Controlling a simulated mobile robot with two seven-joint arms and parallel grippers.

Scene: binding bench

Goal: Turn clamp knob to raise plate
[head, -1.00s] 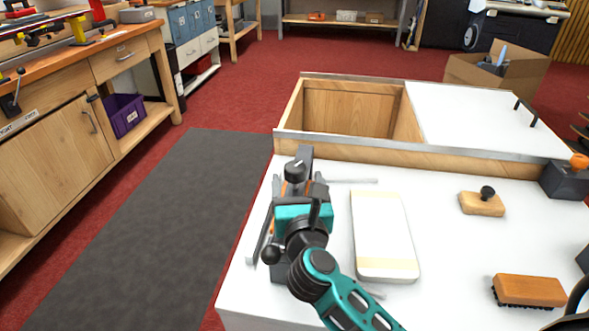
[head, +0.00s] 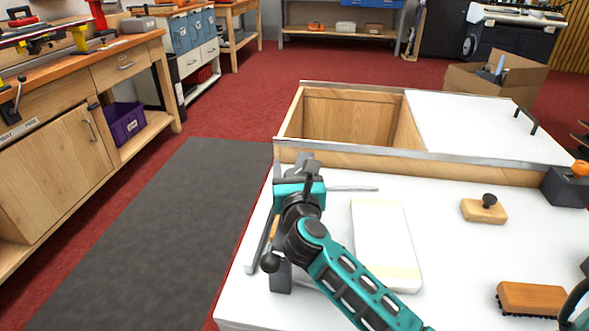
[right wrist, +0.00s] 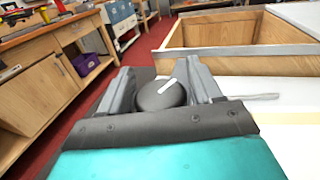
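The clamp (head: 281,281) stands at the left edge of the white bench top, mostly hidden by my right arm in the head view. A black ball-ended lever (head: 270,262) shows on its near side. The clamp knob (right wrist: 160,96) is round and dark with a white mark, seen between the fingers in the right wrist view. My right gripper (head: 305,169) is over the clamp; in the right wrist view its fingers (right wrist: 160,82) stand apart, one on each side of the knob, with no clear grip. I cannot make out the plate.
On the white bench top (head: 450,265) lie a pale flat block (head: 385,235), a thin metal rod (head: 352,188), a wooden block with a black knob (head: 484,209) and an orange-brown brush (head: 532,298). An open wooden bin (head: 350,118) lies behind. A grey mat (head: 170,220) covers the floor at left.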

